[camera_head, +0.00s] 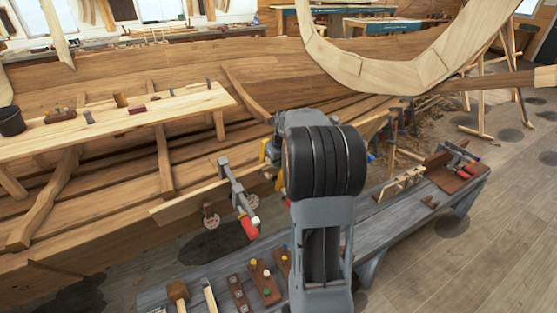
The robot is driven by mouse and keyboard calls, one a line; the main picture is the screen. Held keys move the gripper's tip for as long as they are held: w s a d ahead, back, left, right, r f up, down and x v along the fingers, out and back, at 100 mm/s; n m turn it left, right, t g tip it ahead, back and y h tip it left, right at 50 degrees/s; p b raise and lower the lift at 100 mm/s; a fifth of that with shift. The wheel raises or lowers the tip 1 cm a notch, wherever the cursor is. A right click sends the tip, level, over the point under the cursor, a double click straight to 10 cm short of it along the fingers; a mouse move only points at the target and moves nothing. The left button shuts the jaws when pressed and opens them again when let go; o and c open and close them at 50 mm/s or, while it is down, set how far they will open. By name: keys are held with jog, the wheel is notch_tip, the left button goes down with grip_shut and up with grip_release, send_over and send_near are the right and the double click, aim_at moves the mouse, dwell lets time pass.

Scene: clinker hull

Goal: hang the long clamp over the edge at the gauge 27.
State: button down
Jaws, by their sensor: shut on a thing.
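My gripper (270,152) shows only as small yellow and grey parts at the left of my dark wrist, which blocks most of it. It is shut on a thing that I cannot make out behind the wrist. A grey bar clamp (236,187) with a red handle hangs at the edge of a pale plank (178,208) on the hull, left of my gripper and apart from the parts I see. Round discs, perhaps gauges, show below that edge, one left of the clamp (210,217) and one right of it (253,201). Their numbers are too small to read.
A grey bench (390,215) runs below my arm with a mallet (178,291), pegged wooden blocks and a rack. More clamps (460,160) lie at its right end. Other clamps (392,130) hang on the hull beyond my wrist. A large curved frame (400,78) is overhead.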

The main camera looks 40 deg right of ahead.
jog(key=shift+s, duration=0.15)
dwell(0.5)
jog(key=c, duration=1.1)
grip_release()
jog(key=shift+f, duration=0.1)
jog(key=shift+o, duration=0.2)
jog(key=shift+s+f, duration=0.1)
jog(key=v, duration=1.4)
jog(key=shift+b, duration=0.3)
